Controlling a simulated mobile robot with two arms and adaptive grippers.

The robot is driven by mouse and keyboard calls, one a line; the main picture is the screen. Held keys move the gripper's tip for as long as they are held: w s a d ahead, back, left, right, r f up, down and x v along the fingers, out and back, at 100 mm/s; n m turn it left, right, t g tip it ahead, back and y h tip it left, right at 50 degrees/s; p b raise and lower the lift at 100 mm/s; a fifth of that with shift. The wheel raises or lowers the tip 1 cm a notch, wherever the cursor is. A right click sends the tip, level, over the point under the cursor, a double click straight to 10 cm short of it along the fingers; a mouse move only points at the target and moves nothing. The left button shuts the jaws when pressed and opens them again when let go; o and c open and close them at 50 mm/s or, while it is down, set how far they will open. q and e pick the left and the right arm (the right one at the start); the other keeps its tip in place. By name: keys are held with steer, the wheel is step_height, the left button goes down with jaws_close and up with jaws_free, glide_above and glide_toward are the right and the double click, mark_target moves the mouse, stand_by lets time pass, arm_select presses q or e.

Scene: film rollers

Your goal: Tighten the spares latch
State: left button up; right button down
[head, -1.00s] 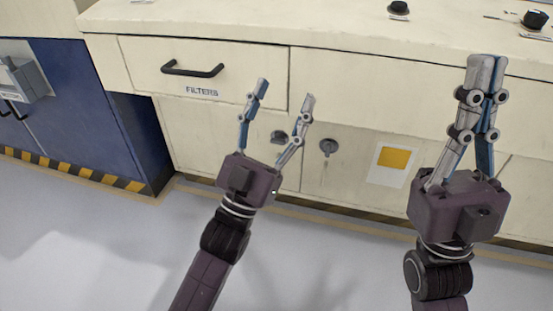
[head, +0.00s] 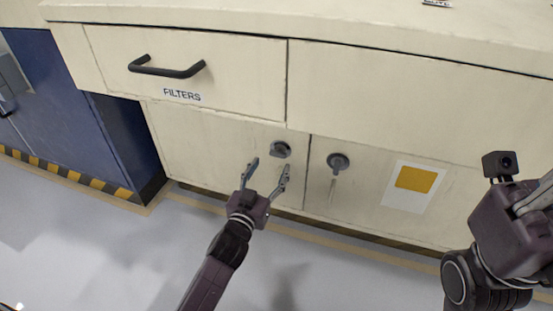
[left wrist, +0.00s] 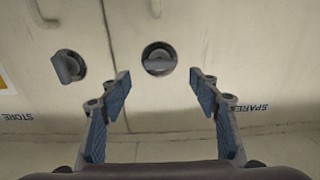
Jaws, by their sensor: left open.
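The spares latch (head: 281,149) is a round grey knob near the right edge of the left lower door; it also shows in the left wrist view (left wrist: 159,58), centred beyond my fingers. The SPARES label (left wrist: 250,107) appears upside down there. My left gripper (head: 267,172) is open and empty, just below and in front of the latch. In the left wrist view its fingertips (left wrist: 160,86) stand apart, with no visible contact with the latch. My right gripper (head: 540,195) is at the right edge, its fingers cut off by the frame.
A second latch (head: 338,162) sits on the right-hand door, beside a yellow-and-white card (head: 415,180). A FILTERS drawer with a black handle (head: 167,68) is above. A blue cabinet (head: 70,105) stands left. Open floor lies in front.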

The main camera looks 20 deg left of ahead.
mark_target(277, 155)
arm_select(q)
steer(key=w+b, duration=0.1)
steer(key=w, duration=0.2)
steer(key=shift+w+d+f, duration=0.1)
steer(key=shift+w+f, duration=0.05)
steer(key=shift+w, duration=0.25)
steer(key=shift+w+b, duration=0.35)
steer(key=shift+w, duration=0.2)
steer(key=c, duration=1.2)
